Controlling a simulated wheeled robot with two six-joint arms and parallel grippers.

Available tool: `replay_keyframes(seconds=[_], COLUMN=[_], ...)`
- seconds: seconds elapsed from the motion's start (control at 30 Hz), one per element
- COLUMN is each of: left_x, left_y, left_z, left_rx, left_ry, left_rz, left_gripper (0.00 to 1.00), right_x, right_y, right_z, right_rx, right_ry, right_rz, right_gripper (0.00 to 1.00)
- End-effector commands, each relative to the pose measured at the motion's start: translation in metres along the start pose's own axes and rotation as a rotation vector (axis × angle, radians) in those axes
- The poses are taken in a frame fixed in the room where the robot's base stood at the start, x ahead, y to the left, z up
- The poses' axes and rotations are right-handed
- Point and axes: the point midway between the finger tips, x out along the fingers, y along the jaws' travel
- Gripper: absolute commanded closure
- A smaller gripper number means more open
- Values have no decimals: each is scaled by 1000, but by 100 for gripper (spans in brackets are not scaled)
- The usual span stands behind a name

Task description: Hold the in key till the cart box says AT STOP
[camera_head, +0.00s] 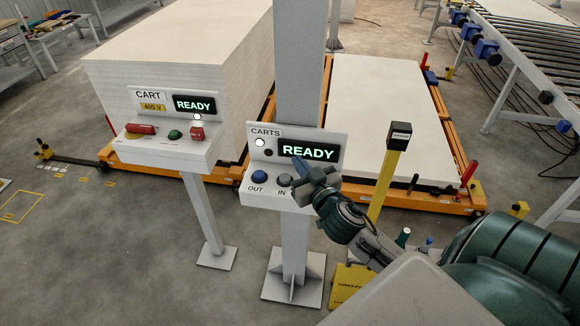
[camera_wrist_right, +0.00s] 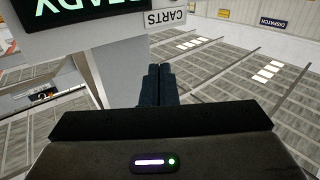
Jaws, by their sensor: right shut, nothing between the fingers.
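The carts box (camera_head: 262,190) is a white panel on a grey post, with a lit display (camera_head: 308,150) that says READY. A blue key (camera_head: 259,177) is marked OUT. A grey key (camera_head: 284,180) is marked IN. My right gripper (camera_head: 300,166) is shut and empty, with its fingers just right of the IN key and in front of the panel. I cannot tell whether it touches the key. In the right wrist view the shut fingers (camera_wrist_right: 158,84) show below the CARTS label (camera_wrist_right: 165,18), and the keys are out of sight. My left gripper is not in view.
A second box (camera_head: 170,150), marked CART and 400 V, stands to the left; its display (camera_head: 195,105) also says READY. Behind are a tall board stack (camera_head: 190,60) and a low one (camera_head: 385,110) on orange carts. A yellow post (camera_head: 385,185) stands right of my gripper.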

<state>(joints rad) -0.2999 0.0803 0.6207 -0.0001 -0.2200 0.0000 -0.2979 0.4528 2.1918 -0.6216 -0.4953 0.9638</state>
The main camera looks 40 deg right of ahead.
Motion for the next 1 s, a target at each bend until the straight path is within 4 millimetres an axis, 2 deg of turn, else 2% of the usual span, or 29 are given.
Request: replay_keyframes(seconds=[0.1, 0.2, 0.3, 0.4, 0.47, 0.53, 0.6, 0.8, 0.9, 1.0], left_x=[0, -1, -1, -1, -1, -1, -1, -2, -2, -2], left_y=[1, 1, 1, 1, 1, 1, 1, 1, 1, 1], left_z=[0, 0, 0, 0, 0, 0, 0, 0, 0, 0], left_rx=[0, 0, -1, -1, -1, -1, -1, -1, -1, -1], left_ry=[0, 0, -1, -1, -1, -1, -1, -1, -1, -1], left_rz=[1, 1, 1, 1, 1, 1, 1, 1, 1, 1], left_gripper=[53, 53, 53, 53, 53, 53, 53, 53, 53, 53], right_x=[20, 33, 42, 47, 50, 53, 56, 60, 59, 58], right_y=[-10, -25, -42, -52, -51, -41, -24, 40, 61, 71], right_z=[-34, -59, -74, -73, -66, -53, -40, -15, -11, -10], right_rx=[-1, -12, -45, -98, -137, -184, -227, -292, -297, -299], right_ry=[146, 244, 280, 210, 117, -30, -199, -622, -741, -793], right_rz=[-134, -304, -530, -757, -872, -970, -1023, -989, -946, -922], right_gripper=[100, 100, 100, 100, 100, 100, 100, 100, 100, 100])
